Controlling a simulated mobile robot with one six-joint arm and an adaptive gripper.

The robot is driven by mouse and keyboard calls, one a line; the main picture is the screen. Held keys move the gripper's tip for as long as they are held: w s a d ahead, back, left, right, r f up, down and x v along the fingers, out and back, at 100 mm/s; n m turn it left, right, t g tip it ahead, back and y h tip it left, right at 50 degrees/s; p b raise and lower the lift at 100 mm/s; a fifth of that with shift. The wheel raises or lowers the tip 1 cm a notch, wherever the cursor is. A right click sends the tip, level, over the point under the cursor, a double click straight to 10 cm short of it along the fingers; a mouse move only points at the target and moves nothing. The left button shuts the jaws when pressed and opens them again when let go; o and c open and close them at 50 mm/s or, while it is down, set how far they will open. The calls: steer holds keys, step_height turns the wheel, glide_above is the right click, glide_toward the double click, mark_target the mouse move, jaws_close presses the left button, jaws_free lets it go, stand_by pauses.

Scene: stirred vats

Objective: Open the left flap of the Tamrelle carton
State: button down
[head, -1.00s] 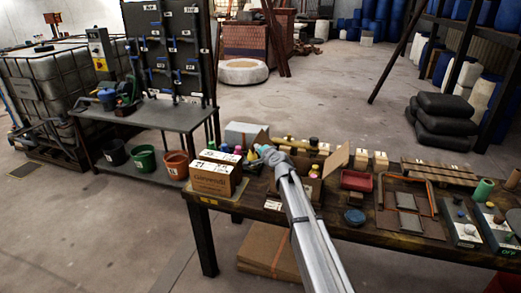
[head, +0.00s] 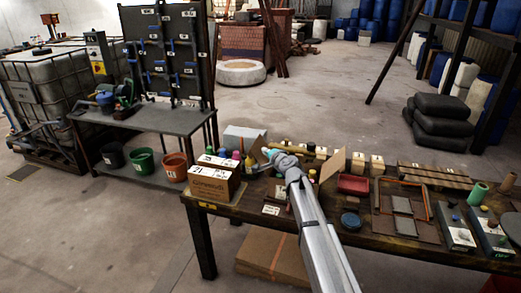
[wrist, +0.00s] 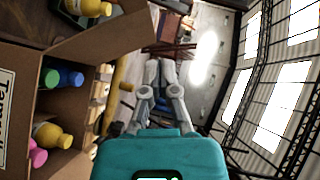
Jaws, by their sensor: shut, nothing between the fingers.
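The Tamrelle carton (wrist: 45,100) is at the left of the wrist view, its printed label partly cut off. It is open on top, with green, blue, yellow and pink bottles inside. Its left flap (wrist: 105,45) stands out from the wall near the fingers. In the head view this flap (head: 257,150) shows left of my gripper, and the right flap (head: 333,163) stands raised. My arm hides much of the carton there. My gripper (wrist: 158,68) is shut and empty, beside the carton opening. In the head view its fingers are hidden or too small to make out.
A second labelled carton (head: 214,184) stands at the table's left end, with bottles behind it. A red tray (head: 354,184), a blue round lid (head: 350,219) and control boxes (head: 457,234) lie to the right. Small pale blocks line the back edge. Open floor lies beyond the table.

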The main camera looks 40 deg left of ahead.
steer(key=r+p+v, duration=0.1)
steer(key=p+v, duration=0.1)
steer(key=v, duration=0.5)
steer(key=shift+s+r, duration=0.35)
steer(key=d+f+n+g+h, duration=0.2)
steer(key=d+f+h, duration=0.25)
steer(key=d, duration=1.25)
steer(key=d+f+n+g+h, duration=0.1)
steer(key=d+f+n+h, duration=0.35)
steer(key=d, duration=1.35)
steer(key=s+d+f+m+g+h, duration=0.1)
steer(key=s+d, duration=0.3)
steer(key=d, duration=0.5)
steer(key=s+d+f+m+g+h, duration=0.1)
steer(key=s+d, duration=0.4)
steer(key=d, duration=0.5)
steer(key=s+d+f+m+g+h, duration=0.1)
steer(key=s+d+f+g+h, duration=0.1)
steer(key=d, duration=0.8)
steer(key=s+f+h, duration=0.1)
steer(key=s+f, duration=0.1)
steer(key=s, duration=0.1)
steer(key=shift+s, duration=0.2)
steer(key=shift+d+m, duration=0.1)
steer(key=shift+m, duration=0.15)
